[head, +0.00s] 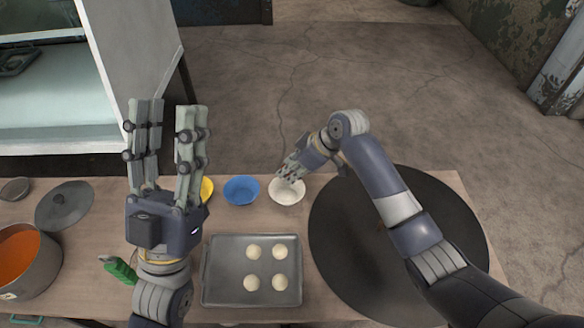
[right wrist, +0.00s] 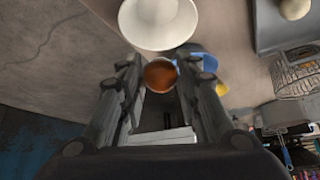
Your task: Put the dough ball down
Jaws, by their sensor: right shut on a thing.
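My right gripper (head: 287,174) reaches over the white bowl (head: 287,192) at the back of the table. In the right wrist view, a round orange-brown dough ball (right wrist: 160,75) sits between my right fingertips (right wrist: 159,64), blurred at its edge. The white bowl also shows in that view (right wrist: 160,28), just beyond the fingertips. In the head view the held ball is mostly hidden by the fingers. Several pale dough balls (head: 280,252) sit on the grey tray (head: 226,293). My left gripper (head: 170,108) is open and empty, fingers up, left of the tray.
A blue bowl (head: 241,190) and a partly hidden yellow bowl (head: 207,189) stand left of the white bowl. A large dark round pan (head: 335,250) lies under my right arm. A pot of orange liquid (head: 20,255), a lid (head: 64,204) and a green-handled tool (head: 120,269) are at left.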

